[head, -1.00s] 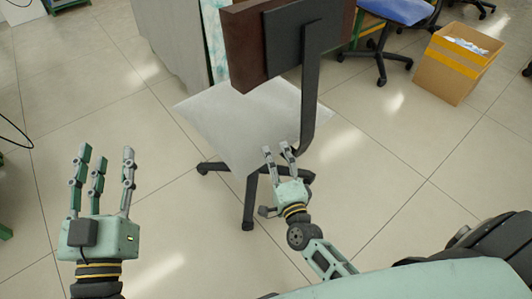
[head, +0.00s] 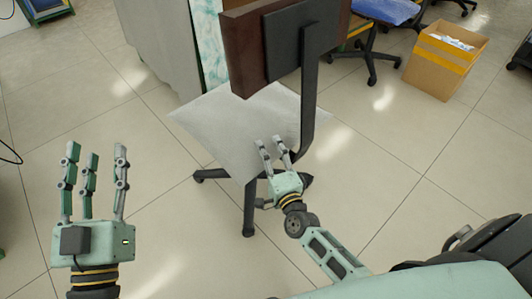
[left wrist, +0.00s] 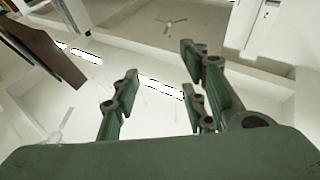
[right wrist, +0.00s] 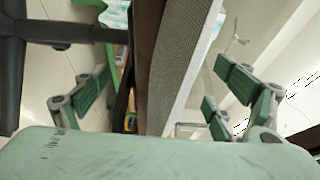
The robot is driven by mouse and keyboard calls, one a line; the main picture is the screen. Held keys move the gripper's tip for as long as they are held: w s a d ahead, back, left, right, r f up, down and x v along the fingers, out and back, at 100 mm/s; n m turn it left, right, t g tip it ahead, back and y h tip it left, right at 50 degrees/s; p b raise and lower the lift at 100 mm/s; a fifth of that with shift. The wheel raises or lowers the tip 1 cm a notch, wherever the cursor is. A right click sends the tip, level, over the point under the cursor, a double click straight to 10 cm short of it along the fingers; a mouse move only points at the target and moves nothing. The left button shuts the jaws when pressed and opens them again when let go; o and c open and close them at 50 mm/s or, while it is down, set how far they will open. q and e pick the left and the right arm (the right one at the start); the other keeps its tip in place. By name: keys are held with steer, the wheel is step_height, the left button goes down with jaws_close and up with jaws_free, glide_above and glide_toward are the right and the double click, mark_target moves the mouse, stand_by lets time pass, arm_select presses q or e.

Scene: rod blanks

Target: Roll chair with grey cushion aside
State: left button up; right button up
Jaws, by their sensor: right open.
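The chair has a grey cushion (head: 235,120), a dark brown backrest (head: 243,62) on a black post, and a black wheeled base (head: 249,212). It stands upright in the middle of the head view. My right gripper (head: 270,145) is open at the seat's near edge. In the right wrist view, the grey cushion (right wrist: 187,65) and a brown board beside it lie between the spread fingers; I cannot tell whether they touch. My left gripper (head: 96,150) is open and empty over the floor to the left of the chair.
A grey covered partition (head: 165,45) stands behind the chair. An open cardboard box (head: 440,68) with white contents is at the back right, near a blue chair (head: 385,10). The tiled floor left and right of the chair is clear.

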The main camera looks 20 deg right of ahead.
arm_select(q)
steer(key=shift+s+r+t+h, duration=0.1)
steer(key=shift+s+r+t, duration=0.15)
steer(key=shift+r, duration=0.25)
steer(key=shift+s+r+t+h, duration=0.1)
steer(key=shift+s+r+t, duration=0.1)
steer(key=shift+r+t, duration=0.2)
steer(key=shift+s+r+t+h, duration=0.1)
steer(key=shift+s+r+t, duration=0.15)
steer(key=shift+r, duration=0.3)
arm_select(e)
steer(key=shift+w, duration=1.35)
